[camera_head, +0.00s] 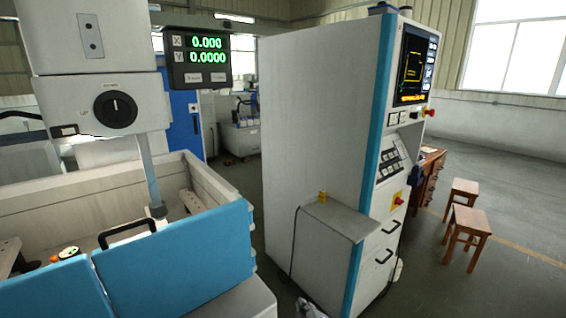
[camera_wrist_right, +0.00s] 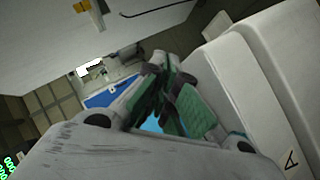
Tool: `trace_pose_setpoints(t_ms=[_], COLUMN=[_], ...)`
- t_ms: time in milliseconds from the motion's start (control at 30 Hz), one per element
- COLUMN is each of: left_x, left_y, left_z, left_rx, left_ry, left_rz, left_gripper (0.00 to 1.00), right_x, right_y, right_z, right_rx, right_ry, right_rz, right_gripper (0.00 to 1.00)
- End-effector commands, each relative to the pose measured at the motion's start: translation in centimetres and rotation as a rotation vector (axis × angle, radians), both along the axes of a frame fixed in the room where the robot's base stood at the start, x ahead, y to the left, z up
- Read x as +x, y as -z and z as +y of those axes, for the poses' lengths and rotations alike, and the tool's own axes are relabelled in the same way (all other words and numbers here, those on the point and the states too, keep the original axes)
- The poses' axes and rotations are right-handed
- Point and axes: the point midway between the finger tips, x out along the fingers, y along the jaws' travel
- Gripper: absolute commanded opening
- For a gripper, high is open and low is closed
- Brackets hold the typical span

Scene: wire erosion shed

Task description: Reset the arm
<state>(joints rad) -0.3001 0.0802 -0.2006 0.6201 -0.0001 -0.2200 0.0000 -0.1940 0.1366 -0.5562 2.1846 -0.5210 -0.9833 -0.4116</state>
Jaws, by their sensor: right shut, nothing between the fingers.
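My right gripper (camera_wrist_right: 168,98) fills the middle of the right wrist view. Its dark, green-padded fingers are together with nothing between them. In the head view only a small grey-white piece, which looks like the tip of my right arm or gripper (camera_head: 310,309), shows at the bottom edge, in front of the tall machine cabinet (camera_head: 318,130). It appears apart from the cabinet, but the gap is hard to judge. My left gripper is not in view.
The wire erosion machine's tank (camera_head: 95,195) with blue front panels (camera_head: 180,262) stands at left. A small shelf (camera_head: 343,220) juts from the cabinet, with a yellow item (camera_head: 322,196) on it. Wooden stools (camera_head: 467,228) stand at right on open floor (camera_head: 520,215).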

Motion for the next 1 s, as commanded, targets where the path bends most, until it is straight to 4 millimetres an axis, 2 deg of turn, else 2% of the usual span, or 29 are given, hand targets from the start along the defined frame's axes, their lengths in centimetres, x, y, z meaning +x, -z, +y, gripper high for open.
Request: trace_pose_setpoints(t_ms=[33,200,400,600,1000], left_x=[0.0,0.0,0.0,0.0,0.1], left_y=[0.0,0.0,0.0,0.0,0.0], left_z=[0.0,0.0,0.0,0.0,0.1], left_rx=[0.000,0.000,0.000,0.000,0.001], left_ry=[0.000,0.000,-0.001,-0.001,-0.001], left_rz=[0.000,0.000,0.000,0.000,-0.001], left_gripper=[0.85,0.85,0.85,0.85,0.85], right_x=[-0.9,-4.4,-9.5,-13.3,-18.1], right_y=[1.0,4.3,7.1,8.3,9.1], right_z=[-1.6,-6.3,-10.8,-13.1,-15.5], right_rx=[0.043,0.191,0.340,0.423,0.504], right_ry=[0.049,0.214,0.404,0.524,0.665], right_rz=[0.058,0.253,0.464,0.594,0.739], right_gripper=[0.00,0.00,0.00,0.00,0.00])
